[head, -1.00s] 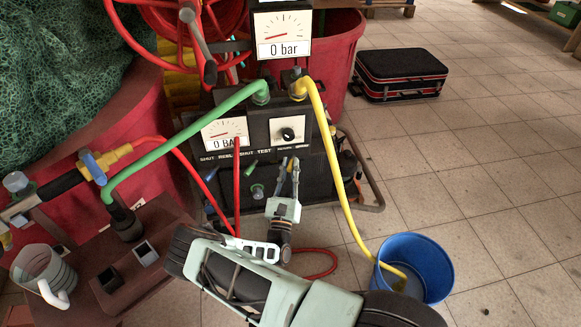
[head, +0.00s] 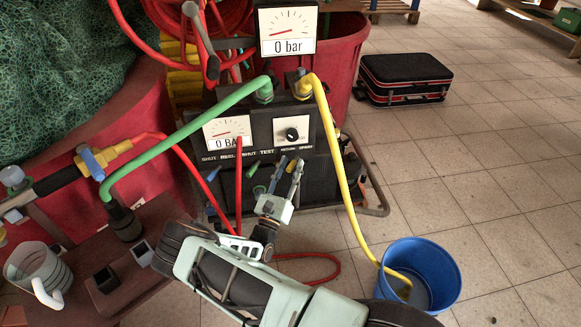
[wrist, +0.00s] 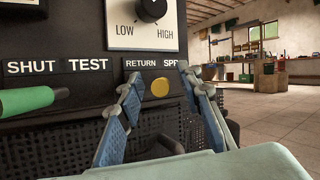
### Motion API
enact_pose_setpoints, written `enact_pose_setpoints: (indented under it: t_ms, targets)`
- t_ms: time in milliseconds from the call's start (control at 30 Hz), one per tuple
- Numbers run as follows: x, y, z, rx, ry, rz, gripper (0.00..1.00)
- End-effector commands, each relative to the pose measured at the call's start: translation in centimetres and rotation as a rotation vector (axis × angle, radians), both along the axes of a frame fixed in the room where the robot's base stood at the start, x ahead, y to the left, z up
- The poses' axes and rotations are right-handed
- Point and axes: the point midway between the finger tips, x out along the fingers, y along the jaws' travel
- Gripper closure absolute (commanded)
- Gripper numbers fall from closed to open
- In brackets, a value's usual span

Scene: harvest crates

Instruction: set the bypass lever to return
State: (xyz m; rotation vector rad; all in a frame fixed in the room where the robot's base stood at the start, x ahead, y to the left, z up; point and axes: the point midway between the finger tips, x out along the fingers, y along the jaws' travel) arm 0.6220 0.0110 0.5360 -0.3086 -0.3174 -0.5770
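The dark pump panel (head: 262,181) stands ahead of me with a row of white labels. In the wrist view the label RETURN SPR (wrist: 150,64), cut off by a finger, is above a round yellow end (wrist: 160,88), which looks like the bypass lever seen nearly end-on. My gripper (head: 290,164) is in front of this spot. In the wrist view my gripper (wrist: 161,76) is open, with the yellow end showing between its blue-grey fingers. I cannot tell whether either finger touches it.
A green lever (wrist: 28,100) sticks out left of my gripper, and a blue lever (head: 212,174) is farther left. A yellow hose (head: 342,170) runs close on the right into a blue bucket (head: 447,274). A red hose (head: 238,190) hangs left.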

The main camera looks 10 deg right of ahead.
Motion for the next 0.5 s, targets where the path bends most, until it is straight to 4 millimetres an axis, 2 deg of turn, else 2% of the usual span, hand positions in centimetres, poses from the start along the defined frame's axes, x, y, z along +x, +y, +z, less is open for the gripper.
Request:
enact_pose_setpoints:
  t_ms: [267,500]
  targets:
    - [-1.0,0.6,-0.5,-0.001,0.002,0.001,0.67]
    - [-4.8,3.0,-2.4,0.001,0.003,0.002,0.67]
